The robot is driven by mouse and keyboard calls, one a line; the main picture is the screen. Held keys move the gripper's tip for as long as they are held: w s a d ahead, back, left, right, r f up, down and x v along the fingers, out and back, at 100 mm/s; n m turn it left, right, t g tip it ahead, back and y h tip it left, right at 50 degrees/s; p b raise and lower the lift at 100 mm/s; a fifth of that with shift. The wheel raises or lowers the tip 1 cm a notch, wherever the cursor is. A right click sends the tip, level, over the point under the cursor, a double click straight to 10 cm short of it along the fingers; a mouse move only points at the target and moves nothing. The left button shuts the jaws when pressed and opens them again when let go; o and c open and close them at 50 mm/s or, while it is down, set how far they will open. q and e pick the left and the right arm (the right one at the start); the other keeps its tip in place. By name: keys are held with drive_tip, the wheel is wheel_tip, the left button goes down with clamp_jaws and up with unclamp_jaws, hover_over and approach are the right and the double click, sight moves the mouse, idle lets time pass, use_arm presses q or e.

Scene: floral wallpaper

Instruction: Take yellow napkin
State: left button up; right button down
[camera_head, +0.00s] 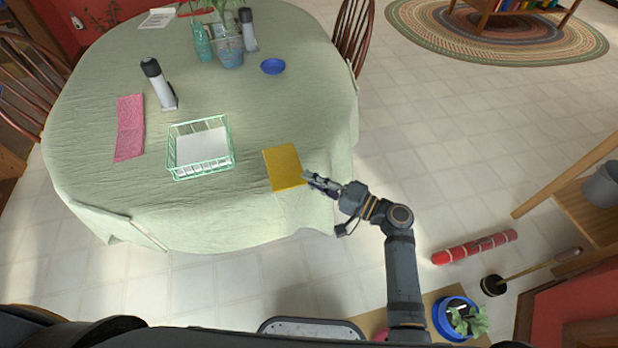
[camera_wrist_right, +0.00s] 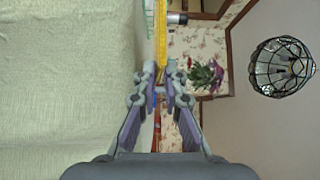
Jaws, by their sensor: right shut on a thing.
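The yellow napkin (camera_head: 283,167) is a flat folded rectangle at the right front part of the green-covered table (camera_head: 240,215). My right gripper (camera_head: 311,181) reaches in from the right and is shut on the napkin's near right corner. In the right wrist view the napkin (camera_wrist_right: 161,40) shows edge-on as a thin yellow strip between the fingertips of my right gripper (camera_wrist_right: 161,74). I cannot tell whether the napkin is clear of the cloth. My left gripper is not in view.
A green wire basket (camera_head: 169,158) with white contents stands left of the napkin. A pink napkin (camera_head: 130,128), a grey bottle (camera_head: 158,84) and a blue saucer (camera_head: 273,66) are farther back. The cloth between basket and napkin is clear.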

drive_tip(key=s+d+r+p, duration=0.1)
drive_tip(key=s+d+r, duration=0.1)
drive_tip(key=d, duration=0.3)
drive_tip(key=s+d+r+p, duration=0.1)
drive_tip(key=s+d+r, duration=0.1)
drive_tip(key=s+d, duration=0.2)
drive_tip(key=d, duration=0.2)
drive_tip(key=shift+d+r, duration=0.3)
drive_tip(key=shift+r, duration=0.1)
